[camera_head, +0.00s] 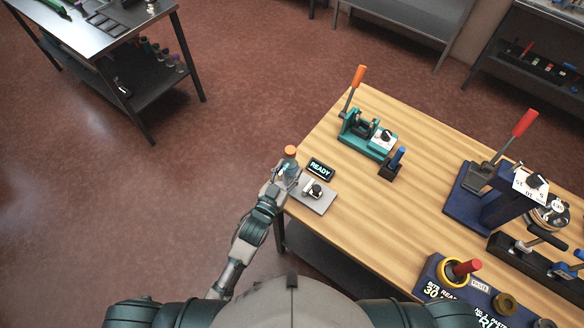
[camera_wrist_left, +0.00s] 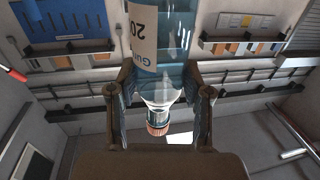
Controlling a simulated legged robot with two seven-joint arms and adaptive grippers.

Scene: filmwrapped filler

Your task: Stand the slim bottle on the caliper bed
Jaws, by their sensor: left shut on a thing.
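The slim bottle (camera_head: 289,165) is clear with an orange cap and stands about upright at the table's near left corner. My left gripper (camera_head: 282,177) is shut on it. In the left wrist view the bottle (camera_wrist_left: 175,45) appears cap-down between the two fingers (camera_wrist_left: 160,100), with bluish contents and a white printed label. The caliper bed (camera_head: 322,206) is a grey plate with a dark knob, just right of the gripper. My gripper hides the bottle's base, so I cannot tell whether it touches the bed. My right gripper is out of view.
A READY display (camera_head: 320,169) stands behind the bed. A teal lever fixture (camera_head: 366,140) and a small dark holder (camera_head: 391,168) are farther back. A navy lever press (camera_head: 485,195) stands to the right. The wooden table (camera_head: 370,235) is clear between them.

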